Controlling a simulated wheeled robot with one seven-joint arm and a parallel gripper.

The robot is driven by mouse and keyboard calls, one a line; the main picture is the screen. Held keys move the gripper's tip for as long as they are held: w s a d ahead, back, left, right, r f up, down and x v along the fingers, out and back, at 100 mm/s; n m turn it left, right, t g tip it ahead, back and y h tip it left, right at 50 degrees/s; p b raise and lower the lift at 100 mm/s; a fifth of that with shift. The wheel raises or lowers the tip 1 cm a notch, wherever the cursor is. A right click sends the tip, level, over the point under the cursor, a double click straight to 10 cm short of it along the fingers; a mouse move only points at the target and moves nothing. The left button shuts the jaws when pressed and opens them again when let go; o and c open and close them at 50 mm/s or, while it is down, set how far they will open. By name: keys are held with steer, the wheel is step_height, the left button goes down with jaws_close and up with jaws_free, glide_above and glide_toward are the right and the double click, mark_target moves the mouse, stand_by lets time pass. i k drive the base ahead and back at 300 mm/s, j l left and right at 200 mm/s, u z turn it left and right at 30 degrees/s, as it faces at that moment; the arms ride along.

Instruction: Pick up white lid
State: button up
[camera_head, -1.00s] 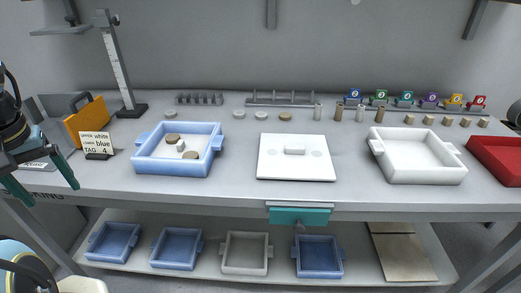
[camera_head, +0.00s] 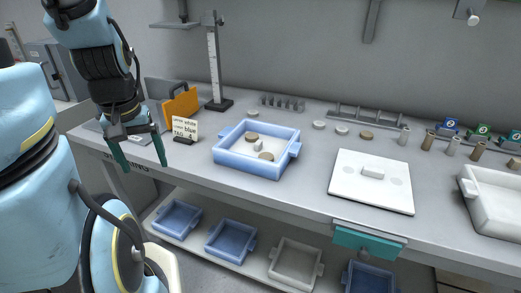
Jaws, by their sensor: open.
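The white lid (camera_head: 354,190) is a flat square plate with a small block handle (camera_head: 373,172) on top. It lies on the table near the front edge, right of the blue tray (camera_head: 222,157). My gripper (camera_head: 144,164) is at the left over the table's front edge, fingers pointing down, open and empty. It is well apart from the lid, with the sign and the blue tray between them. Nothing covers the lid.
The blue tray holds several small pieces. A white tray (camera_head: 488,221) stands right of the lid. Small discs and cylinders line the back. More trays sit on the lower shelf.

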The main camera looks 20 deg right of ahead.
mark_target(376, 181)
steer(key=k+l, duration=0.2)
steer(key=l, duration=0.2)
steer(key=k+l, duration=0.15)
steer(key=l, duration=0.25)
steer(key=k+l, duration=0.2)
steer(key=l, duration=0.15)
